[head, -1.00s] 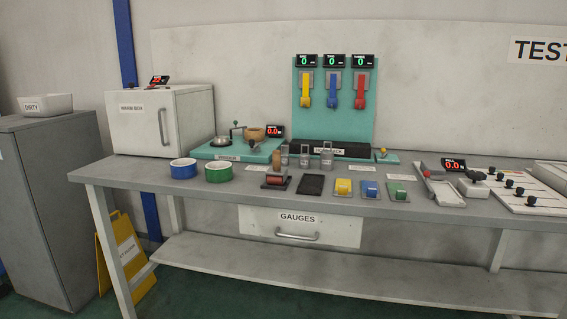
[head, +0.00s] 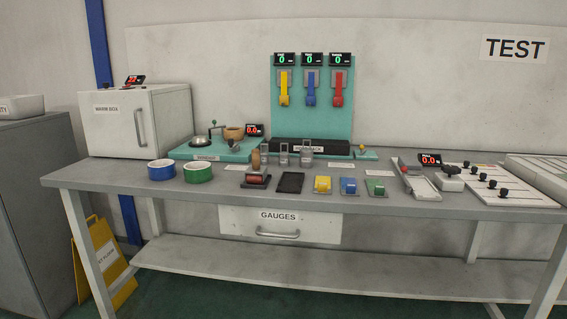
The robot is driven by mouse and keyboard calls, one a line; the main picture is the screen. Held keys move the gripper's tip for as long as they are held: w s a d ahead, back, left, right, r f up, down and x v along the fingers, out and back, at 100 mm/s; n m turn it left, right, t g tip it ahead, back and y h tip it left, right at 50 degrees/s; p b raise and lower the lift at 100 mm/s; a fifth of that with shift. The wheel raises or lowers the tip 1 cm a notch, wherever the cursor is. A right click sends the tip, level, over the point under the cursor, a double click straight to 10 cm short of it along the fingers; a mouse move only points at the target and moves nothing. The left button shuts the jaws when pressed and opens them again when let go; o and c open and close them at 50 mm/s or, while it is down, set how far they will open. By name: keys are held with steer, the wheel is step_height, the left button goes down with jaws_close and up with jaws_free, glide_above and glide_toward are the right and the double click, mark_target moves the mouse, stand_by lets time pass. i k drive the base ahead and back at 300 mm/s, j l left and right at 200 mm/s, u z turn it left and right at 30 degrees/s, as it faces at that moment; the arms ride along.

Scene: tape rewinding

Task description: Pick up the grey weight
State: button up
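My gripper is not in view. Small grey upright pieces stand at the middle of the bench, in front of the black rack: one at the right (head: 306,156) and a slimmer one (head: 284,155) to its left. A third is partly hidden behind a brown, round-topped piece (head: 256,160). They are too small to tell which one is the grey weight. A small grey shape (head: 235,147) also shows at the right end of the teal board, below a brown bowl.
The long grey bench (head: 110,176) holds blue (head: 161,170) and green (head: 198,172) tape rolls, a black pad (head: 290,183), and yellow, blue and green blocks. A warm box (head: 112,125) is at left. A yellow floor sign (head: 100,262) stands beneath.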

mark_target(285, 157)
steer(key=z, duration=0.6)
steer(key=i+j+z, duration=0.1)
steer(key=j+z, duration=0.8)
steer(key=z, duration=0.15)
steer(key=j+z, duration=0.15)
steer(key=j, duration=0.45)
steer(key=k+j+z, duration=0.2)
steer(key=j, duration=1.1)
steer(key=k, duration=0.05)
